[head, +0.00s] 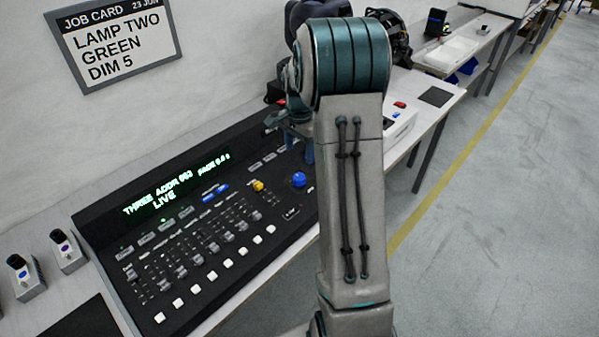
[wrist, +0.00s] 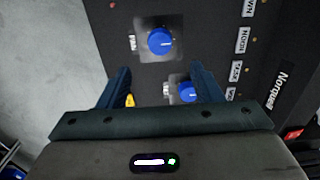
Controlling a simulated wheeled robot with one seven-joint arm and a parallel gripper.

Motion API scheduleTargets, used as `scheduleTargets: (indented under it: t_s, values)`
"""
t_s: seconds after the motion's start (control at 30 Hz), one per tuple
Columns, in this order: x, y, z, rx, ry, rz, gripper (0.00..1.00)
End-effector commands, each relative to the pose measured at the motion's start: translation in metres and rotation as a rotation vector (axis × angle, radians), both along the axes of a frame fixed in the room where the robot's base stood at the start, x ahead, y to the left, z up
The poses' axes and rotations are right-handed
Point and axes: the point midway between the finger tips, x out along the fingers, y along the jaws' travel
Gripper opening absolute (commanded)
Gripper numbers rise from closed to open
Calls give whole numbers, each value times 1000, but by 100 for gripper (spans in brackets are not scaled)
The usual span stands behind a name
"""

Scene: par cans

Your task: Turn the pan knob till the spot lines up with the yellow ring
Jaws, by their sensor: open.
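In the wrist view, a round blue knob (wrist: 160,41) on a square grey plate stands on the black console, just beyond my fingertips. A second blue knob (wrist: 188,92) shows nearer, beside my right finger. Their small labels are too blurred to read, so I cannot tell which is the pan knob. My gripper (wrist: 160,72) is open, with nothing between its fingers. In the head view, my gripper (head: 298,150) hangs over the console's far end, partly hidden by my arm. One blue knob (head: 299,180) shows there. I see no light spot or yellow ring.
The lit console screen (head: 165,195) reads "THREE" and "LIVE". Faders, white buttons and a yellow knob (head: 258,185) cover the console. A job card (head: 115,40) on the wall reads "LAMP TWO GREEN DIM 5". Open floor lies right, with a yellow floor line.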

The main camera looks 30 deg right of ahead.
Motion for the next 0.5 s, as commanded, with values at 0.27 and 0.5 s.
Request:
scheduleTargets:
  t_s: [0.27, 0.5]
  values:
    - [-1, 0, -60, 1, 5, 2, 59]
    - [0, 1, -91, 1, 0, 2, 59]
